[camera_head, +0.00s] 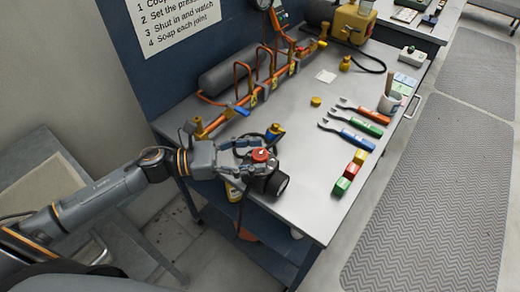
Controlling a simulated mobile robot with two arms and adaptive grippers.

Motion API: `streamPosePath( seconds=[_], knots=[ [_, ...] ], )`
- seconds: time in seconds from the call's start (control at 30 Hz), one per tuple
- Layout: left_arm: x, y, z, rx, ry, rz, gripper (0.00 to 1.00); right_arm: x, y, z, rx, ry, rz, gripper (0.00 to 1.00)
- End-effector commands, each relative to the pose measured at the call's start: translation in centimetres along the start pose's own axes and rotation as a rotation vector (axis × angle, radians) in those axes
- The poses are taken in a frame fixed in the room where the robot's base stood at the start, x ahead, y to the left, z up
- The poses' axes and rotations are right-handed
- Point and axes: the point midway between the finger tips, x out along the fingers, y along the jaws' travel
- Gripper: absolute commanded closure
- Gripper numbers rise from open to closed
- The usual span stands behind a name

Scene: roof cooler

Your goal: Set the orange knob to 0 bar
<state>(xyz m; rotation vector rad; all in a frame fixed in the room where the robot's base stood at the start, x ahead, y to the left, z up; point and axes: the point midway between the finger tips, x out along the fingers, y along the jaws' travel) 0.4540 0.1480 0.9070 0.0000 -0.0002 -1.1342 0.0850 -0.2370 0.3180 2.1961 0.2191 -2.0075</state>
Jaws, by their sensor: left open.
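The orange-red knob (260,155) has a small white mark on top. It sits on a dark regulator body (273,184) at the near left edge of the bench. My left gripper (254,156) reaches in from the left with its fingers open on either side of the knob. I cannot tell if the fingers touch it. The scale around the knob is too small to read, and the fingers partly hide the body. My right gripper is not in view.
Copper pipework with yellow fittings (253,98) runs along the back of the bench (290,205). Three wrenches (355,125) and coloured blocks (350,172) lie to the right. A pressure gauge (264,4) stands at the back. The bench front is mostly clear.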

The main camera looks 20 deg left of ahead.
Motion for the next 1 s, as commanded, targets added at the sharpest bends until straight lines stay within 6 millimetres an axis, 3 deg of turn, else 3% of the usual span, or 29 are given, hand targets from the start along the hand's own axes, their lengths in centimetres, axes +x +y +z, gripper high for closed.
streamPosePath(
  seconds=[0.2,0.5,0.77,1.0],
  knots=[
    [1.7,0.1,0.1,0.001,0.000,0.001,0.41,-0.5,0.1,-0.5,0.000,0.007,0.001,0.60],
    [1.9,0.0,0.0,0.000,0.001,0.001,0.41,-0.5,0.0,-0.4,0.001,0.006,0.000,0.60],
    [1.8,0.0,0.0,0.000,0.001,0.001,0.94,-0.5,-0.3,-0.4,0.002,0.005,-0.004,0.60],
    [1.8,0.0,0.0,0.000,0.000,0.013,0.96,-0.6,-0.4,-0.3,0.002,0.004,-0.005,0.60]
  ],
)
